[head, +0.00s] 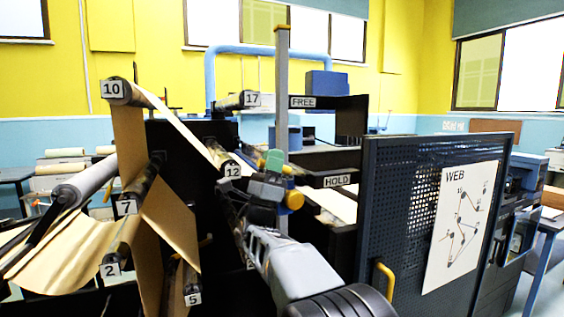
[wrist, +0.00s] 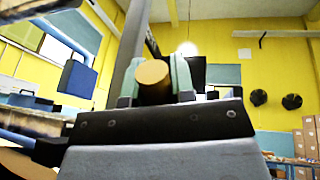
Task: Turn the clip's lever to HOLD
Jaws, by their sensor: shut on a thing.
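My gripper (head: 274,163), with green finger pads, is beside an upright grey bar (head: 282,90) near the machine's middle. In the wrist view the gripper (wrist: 154,85) is shut on a round yellow-brown knob, the lever's end (wrist: 153,74). In the head view a yellow-orange knob (head: 294,199) shows just below the pads. The FREE sign (head: 303,102) is above and right of the gripper. The HOLD sign (head: 338,180) is to its right, at about knob height in the picture. My gripper hides the rest of the lever, so its exact angle cannot be told.
Numbered rollers with brown kraft paper (head: 95,240) fill the left. A dark perforated panel (head: 400,190) with a WEB chart (head: 461,226) and a yellow handle (head: 385,280) stands close on the right. Dark machine plates lie behind my gripper.

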